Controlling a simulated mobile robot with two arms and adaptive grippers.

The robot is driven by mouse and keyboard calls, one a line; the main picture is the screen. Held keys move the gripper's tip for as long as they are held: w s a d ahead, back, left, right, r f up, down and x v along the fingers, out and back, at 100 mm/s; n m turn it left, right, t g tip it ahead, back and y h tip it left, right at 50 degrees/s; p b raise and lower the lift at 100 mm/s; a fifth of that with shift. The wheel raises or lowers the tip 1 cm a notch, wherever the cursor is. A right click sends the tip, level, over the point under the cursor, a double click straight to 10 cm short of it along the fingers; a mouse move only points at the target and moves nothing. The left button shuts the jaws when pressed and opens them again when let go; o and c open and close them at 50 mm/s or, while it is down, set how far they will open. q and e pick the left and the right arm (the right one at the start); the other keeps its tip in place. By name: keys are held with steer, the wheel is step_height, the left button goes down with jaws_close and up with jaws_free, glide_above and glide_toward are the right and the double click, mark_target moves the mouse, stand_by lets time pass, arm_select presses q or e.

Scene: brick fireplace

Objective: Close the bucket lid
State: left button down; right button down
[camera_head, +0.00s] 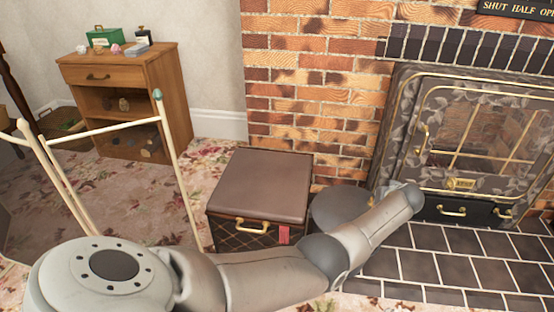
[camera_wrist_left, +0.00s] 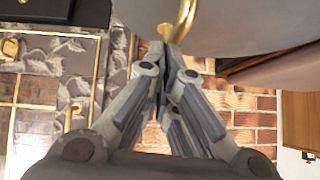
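The bucket (camera_head: 333,203) shows in the head view as a dark grey, rounded shape between the brown box and the fireplace. My left arm crosses in front and hides much of it, so I cannot tell how far its lid is open. In the left wrist view a smooth grey curved surface (camera_wrist_left: 235,25), probably the lid, fills the top, with a brass handle (camera_wrist_left: 184,18) at its edge. My left gripper (camera_wrist_left: 168,48) has its fingers drawn together, tips at the handle's lower end; I see no clear grip on it. My right gripper is not in view.
A brown box (camera_head: 262,187) with a brass handle stands left of the bucket. The fireplace (camera_head: 470,135) and tiled hearth (camera_head: 455,270) lie to the right. A pale rail frame (camera_head: 105,130) and a wooden cabinet (camera_head: 160,105) stand at the left.

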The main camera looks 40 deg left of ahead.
arm_select(q)
steer(key=shift+s+d+f, duration=0.1)
steer(key=shift+s+f, duration=0.1)
steer(key=shift+f, duration=0.05)
